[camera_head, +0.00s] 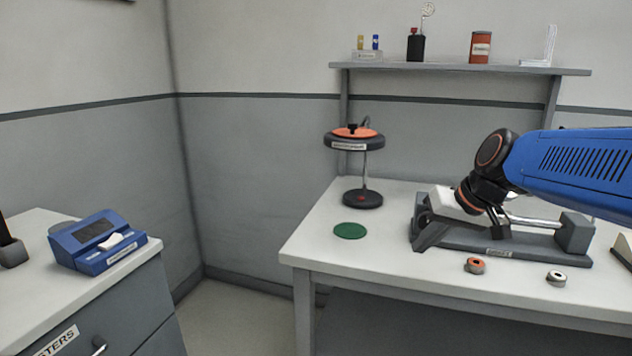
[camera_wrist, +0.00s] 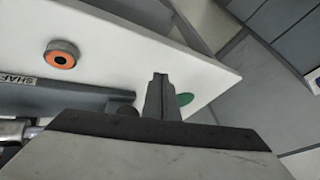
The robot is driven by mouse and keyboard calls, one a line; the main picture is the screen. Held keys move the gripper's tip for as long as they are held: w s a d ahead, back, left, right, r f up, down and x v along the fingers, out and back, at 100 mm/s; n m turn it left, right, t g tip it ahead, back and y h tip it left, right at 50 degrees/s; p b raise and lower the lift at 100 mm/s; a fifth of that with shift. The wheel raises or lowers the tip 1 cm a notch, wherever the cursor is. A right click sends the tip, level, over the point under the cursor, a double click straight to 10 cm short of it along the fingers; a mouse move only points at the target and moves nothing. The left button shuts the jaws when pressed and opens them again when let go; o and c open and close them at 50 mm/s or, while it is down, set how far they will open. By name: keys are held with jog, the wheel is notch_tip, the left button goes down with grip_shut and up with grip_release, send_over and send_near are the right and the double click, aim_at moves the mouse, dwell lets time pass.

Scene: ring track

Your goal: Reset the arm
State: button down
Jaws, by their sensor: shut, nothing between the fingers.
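My blue arm (camera_head: 580,165) reaches in from the right edge of the head view, over the white table (camera_head: 300,250). My gripper (camera_wrist: 160,83) shows in the wrist view with its dark fingers together and nothing between them. In the head view the fingertips are hard to make out near the grey shaft fixture (camera_head: 480,242). The fixture carries a bright metal rod (camera_head: 530,221) and a label. I cannot tell whether the gripper touches it.
An orange-topped ring (camera_head: 475,266) and a pale ring (camera_head: 556,278) lie on the table's front. A green disc (camera_head: 350,231) and a round black stand (camera_head: 362,198) are at the left. A shelf (camera_head: 460,68) hangs behind. A blue device (camera_head: 98,242) sits on the left cabinet.

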jog(key=s+d+f+h, duration=0.2)
jog(key=s+f, duration=0.4)
jog(key=s, duration=0.4)
jog(key=s+d+f+h, duration=0.1)
jog(key=s+d+f, duration=0.2)
jog(key=s+f, duration=0.3)
jog(key=s, duration=0.5)
jog(key=shift+s+d+h, duration=0.2)
jog(key=shift+d+h, duration=0.05)
jog(key=shift+h, duration=0.15)
jog(key=shift+r, duration=0.1)
